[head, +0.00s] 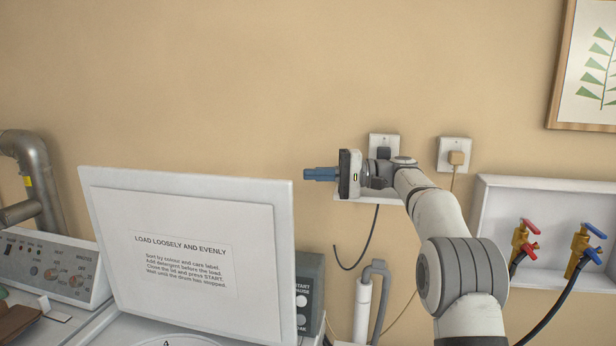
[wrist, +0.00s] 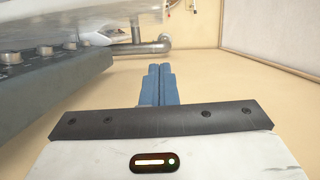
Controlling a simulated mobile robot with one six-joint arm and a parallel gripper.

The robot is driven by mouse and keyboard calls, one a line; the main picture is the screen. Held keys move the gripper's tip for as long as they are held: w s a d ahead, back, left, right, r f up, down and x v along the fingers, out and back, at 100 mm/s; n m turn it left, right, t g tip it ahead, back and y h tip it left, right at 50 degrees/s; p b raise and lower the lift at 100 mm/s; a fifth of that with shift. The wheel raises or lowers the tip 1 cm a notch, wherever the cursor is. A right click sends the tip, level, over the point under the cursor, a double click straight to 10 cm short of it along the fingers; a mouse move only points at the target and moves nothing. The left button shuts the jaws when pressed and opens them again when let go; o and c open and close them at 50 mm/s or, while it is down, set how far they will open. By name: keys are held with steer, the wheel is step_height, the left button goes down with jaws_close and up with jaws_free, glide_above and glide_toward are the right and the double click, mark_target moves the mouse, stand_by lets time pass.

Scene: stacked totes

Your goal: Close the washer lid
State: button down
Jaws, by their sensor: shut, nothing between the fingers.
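The washer lid (head: 260,205) stands open, close to upright, in the left half of the head view. It is a white panel with a printed loading notice on its face. My gripper (head: 305,174) is right of the lid's upper right corner, level with its top edge and apart from it in the picture. Its blue fingers point left, toward the lid side. In the wrist view the fingers (wrist: 160,70) are together with nothing between them. A white surface at the upper left of the wrist view may be the lid; I cannot tell. The washer's drum opening is mostly out of view.
A grey control console (head: 309,285) stands behind the lid's right edge; a grey panel with knobs (wrist: 20,57) fills the wrist view's left. Another control panel (head: 50,270) and a metal duct (head: 35,165) are at far left. Wall outlets (head: 453,147) and a tap box (head: 500,200) are right.

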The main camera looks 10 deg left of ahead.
mark_target(277, 181)
steer(key=shift+s+a+f+p, duration=0.1)
steer(key=shift+s+a+p, duration=0.3)
steer(key=shift+s+a, duration=0.75)
steer(key=shift+s+a+r+p, duration=0.1)
steer(key=shift+s+a+p, duration=0.4)
steer(key=shift+a, duration=1.1)
steer(key=shift+s+a+f+p, duration=0.1)
steer(key=shift+s+a+p, duration=0.15)
steer(key=shift+s+a, duration=0.95)
steer(key=shift+w+a, duration=0.15)
